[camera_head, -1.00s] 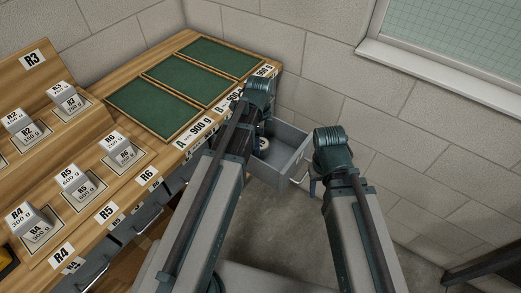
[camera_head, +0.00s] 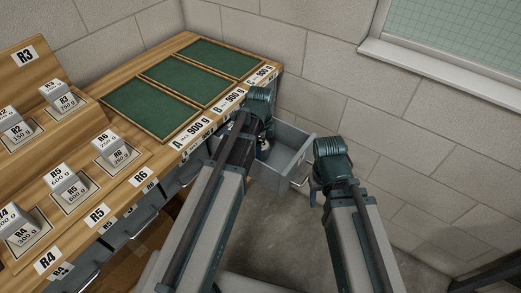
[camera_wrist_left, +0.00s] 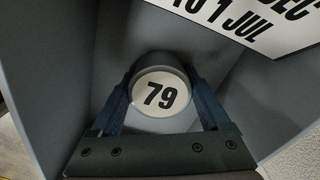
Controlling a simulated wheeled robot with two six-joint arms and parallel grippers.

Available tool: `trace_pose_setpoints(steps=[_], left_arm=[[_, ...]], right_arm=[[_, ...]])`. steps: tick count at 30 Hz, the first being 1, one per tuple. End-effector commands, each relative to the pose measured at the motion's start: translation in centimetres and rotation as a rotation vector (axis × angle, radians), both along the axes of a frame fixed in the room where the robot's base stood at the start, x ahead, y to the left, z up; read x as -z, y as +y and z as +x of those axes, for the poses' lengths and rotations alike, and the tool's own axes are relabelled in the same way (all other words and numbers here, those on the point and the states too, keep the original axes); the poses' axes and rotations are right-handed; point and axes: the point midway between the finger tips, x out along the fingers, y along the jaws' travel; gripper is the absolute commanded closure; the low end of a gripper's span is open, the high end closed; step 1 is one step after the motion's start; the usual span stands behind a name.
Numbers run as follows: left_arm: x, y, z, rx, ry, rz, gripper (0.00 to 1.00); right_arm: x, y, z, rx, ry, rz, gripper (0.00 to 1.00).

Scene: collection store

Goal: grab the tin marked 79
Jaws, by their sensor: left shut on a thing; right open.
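The tin marked 79 (camera_wrist_left: 159,93) shows in the left wrist view as a dark round tin with a white top label, inside the grey drawer (camera_head: 290,163). The two fingers of my left gripper (camera_wrist_left: 160,100) stand on either side of the tin and are shut on it.
A printed card (camera_wrist_left: 240,20) lies beyond the tin. The wooden bench (camera_head: 150,165) carries green-lined trays (camera_head: 150,108) marked A, B and C and several grey weights (camera_head: 110,150) on marked plates. A block wall (camera_head: 420,130) stands behind and to the right.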

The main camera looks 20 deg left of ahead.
Motion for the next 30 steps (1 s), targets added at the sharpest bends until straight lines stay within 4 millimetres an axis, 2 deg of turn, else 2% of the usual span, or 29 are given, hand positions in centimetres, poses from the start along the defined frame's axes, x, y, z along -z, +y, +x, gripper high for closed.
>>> trace_pose_setpoints(steps=[1, 3, 11, 16, 23, 30], left_arm=[[0.0, 0.0, 0.0, 0.000, 0.000, 0.000, 0.72], [0.0, 0.0, 0.0, 0.000, 0.000, 0.000, 0.81], [-0.1, 0.0, 0.0, 0.000, 0.000, 0.000, 0.81], [-1.0, 0.0, 0.0, 0.000, 0.000, 0.000, 0.81], [-3.8, 0.0, 0.0, 0.000, 0.000, 0.000, 0.81], [-7.6, 0.0, 0.0, 0.000, 0.000, 0.000, 0.81]], right_arm=[[0.0, 0.0, 0.0, 0.000, 0.000, 0.000, 0.50], [0.0, 0.0, 0.0, 0.000, 0.000, 0.000, 0.50], [-0.1, 0.0, 0.0, 0.000, 0.000, 0.000, 0.50], [-1.0, 0.0, 0.0, 0.000, 0.000, 0.000, 0.50], [-3.8, 0.0, 0.0, 0.000, 0.000, 0.000, 0.50], [-7.6, 0.0, 0.0, 0.001, 0.000, 0.000, 0.50]])
